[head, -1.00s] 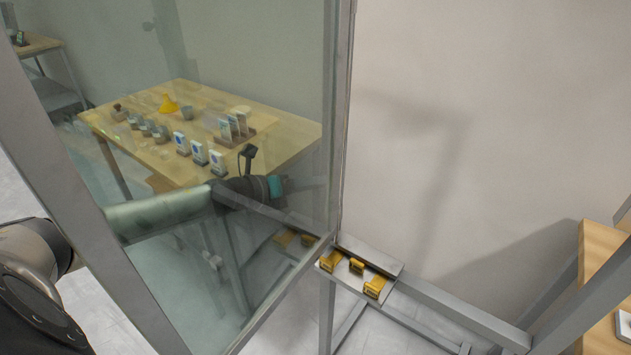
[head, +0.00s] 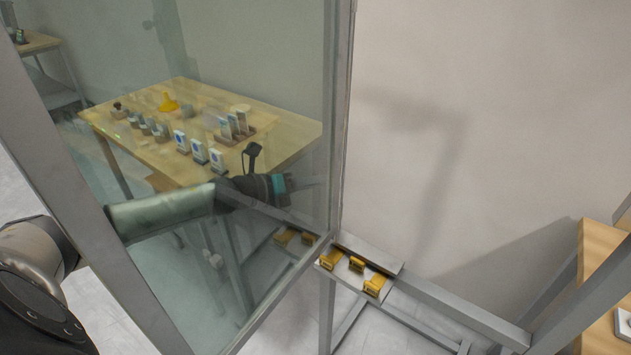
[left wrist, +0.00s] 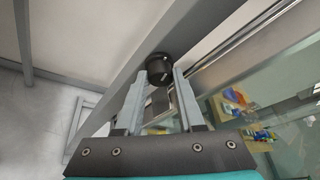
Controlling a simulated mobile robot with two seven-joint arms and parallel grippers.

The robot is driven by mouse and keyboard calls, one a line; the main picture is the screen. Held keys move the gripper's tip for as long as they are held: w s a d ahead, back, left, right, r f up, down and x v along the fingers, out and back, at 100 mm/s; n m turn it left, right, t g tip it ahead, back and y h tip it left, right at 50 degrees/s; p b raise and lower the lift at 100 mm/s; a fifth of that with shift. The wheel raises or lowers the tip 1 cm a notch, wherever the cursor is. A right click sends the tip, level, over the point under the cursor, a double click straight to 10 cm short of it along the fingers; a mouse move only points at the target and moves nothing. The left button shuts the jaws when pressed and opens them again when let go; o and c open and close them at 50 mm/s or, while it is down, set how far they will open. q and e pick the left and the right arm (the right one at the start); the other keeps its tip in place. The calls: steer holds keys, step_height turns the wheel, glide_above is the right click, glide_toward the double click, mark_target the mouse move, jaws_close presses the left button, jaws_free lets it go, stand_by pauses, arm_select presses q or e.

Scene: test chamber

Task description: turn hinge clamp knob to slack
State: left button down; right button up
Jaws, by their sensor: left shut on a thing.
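The hinge clamp knob (left wrist: 159,66) is a round black knob with a small white mark on its face, on a grey metal frame bar in the left wrist view. My left gripper (left wrist: 160,77) has one finger on either side of it and is shut on it. In the head view my left arm reaches behind the glass panel, and the left gripper (head: 306,183) points right at the metal post. The knob is hidden there, behind the post. My right gripper is not in view.
The glass panel (head: 250,60) in its metal frame stands before my left arm. Yellow blocks (head: 356,264) sit on a metal ledge right of the post. A wooden table (head: 275,155) with small items stands behind the glass. Another wooden surface (head: 600,255) is at the right edge.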

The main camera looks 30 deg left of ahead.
arm_select(q)
steer(key=shift+a+f+n+t+h+b, duration=0.15)
steer(key=shift+n+t+h+b, duration=0.55)
steer(key=shift+n+b, duration=1.05)
steer(key=shift+d+f+n+t+h+b, duration=0.1)
steer(key=shift+n+t+h+b, duration=0.55)
steer(key=shift+n+b, duration=1.1)
steer(key=shift+n, duration=0.4)
steer(key=shift+r, duration=0.1)
steer(key=c, duration=0.8)
jaws_free()
steer(key=shift+w, duration=0.1)
